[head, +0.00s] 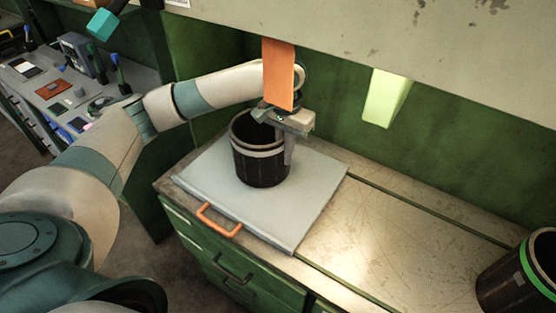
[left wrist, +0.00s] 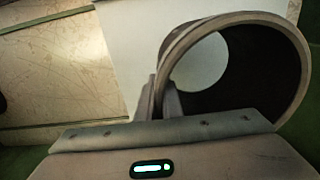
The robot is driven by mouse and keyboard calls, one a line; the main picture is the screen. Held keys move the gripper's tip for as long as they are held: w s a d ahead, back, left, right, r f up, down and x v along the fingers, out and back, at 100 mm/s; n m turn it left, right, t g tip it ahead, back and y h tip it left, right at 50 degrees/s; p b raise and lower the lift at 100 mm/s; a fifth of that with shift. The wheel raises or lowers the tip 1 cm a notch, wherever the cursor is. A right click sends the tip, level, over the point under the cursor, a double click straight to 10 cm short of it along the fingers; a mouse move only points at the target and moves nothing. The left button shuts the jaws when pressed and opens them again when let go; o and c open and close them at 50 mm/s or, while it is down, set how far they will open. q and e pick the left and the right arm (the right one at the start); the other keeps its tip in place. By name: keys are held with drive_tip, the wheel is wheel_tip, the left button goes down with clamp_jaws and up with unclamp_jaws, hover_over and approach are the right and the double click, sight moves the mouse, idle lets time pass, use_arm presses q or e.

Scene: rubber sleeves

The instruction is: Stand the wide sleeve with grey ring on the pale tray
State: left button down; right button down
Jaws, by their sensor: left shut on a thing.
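The wide sleeve with grey ring (head: 262,168) is a dark, open, upright tube with a light band near its top. It is over the middle of the pale tray (head: 310,205), its lower end on or just above the surface; I cannot tell which. My left gripper (head: 288,143) is shut on the sleeve's wall at the right side of its rim. In the left wrist view the sleeve (left wrist: 292,75) opens toward the camera, the pale tray (left wrist: 130,35) shows beside and through it, and the fingers (left wrist: 165,100) are at its near left wall. My right gripper is out of view.
A dark sleeve with a green ring (head: 525,272) stands at the bench's right end. The metal bench top (head: 385,240) between is clear. An orange strip (head: 278,75) and a pale green one (head: 387,97) hang overhead. The tray has an orange handle (head: 218,222) in front.

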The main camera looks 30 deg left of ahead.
use_arm(q)
drive_tip(key=shift+a+f, duration=0.3)
drive_tip(key=shift+a, duration=0.2)
drive_tip(key=shift+a+f, duration=0.25)
drive_tip(key=shift+a, duration=0.25)
wheel_tip(320, 180, down, 4)
drive_tip(key=shift+p, duration=0.9)
drive_tip(key=c, duration=1.9)
unclamp_jaws()
drive_tip(key=shift+f, duration=0.15)
